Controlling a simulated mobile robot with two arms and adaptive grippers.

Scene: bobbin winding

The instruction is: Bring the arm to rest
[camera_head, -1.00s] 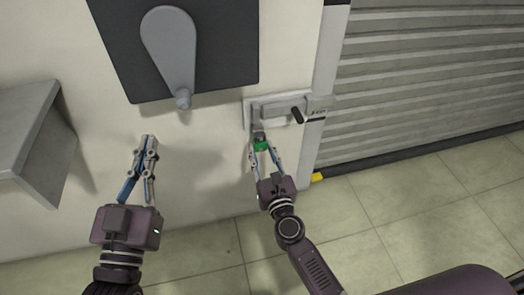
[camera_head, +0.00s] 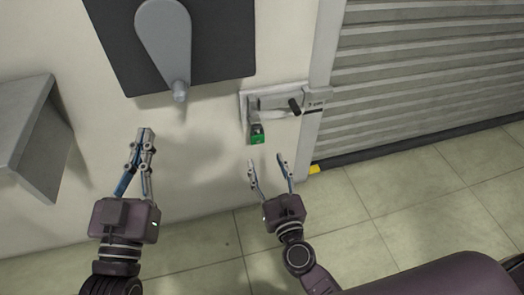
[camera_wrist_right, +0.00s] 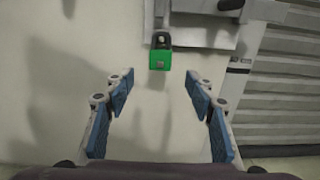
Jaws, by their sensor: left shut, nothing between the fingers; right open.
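My right gripper (camera_head: 267,161) is open and empty, just below the latch on the wall. Its two fingers also show in the right wrist view (camera_wrist_right: 160,85), spread apart with nothing between them. A green padlock (camera_head: 257,138) hangs from the left end of the metal latch (camera_head: 262,98); it shows beyond the fingertips in the right wrist view (camera_wrist_right: 160,60). The fingers are apart from the padlock. My left gripper (camera_head: 146,133) is shut and empty, in front of the bare wall on the left.
A grey crank handle (camera_head: 163,45) on a dark panel (camera_head: 225,60) is above and between the grippers. A grey metal box (camera_head: 25,110) juts out at the far left. A ribbed shutter (camera_head: 430,80) is on the right. The tiled floor (camera_head: 400,200) is clear.

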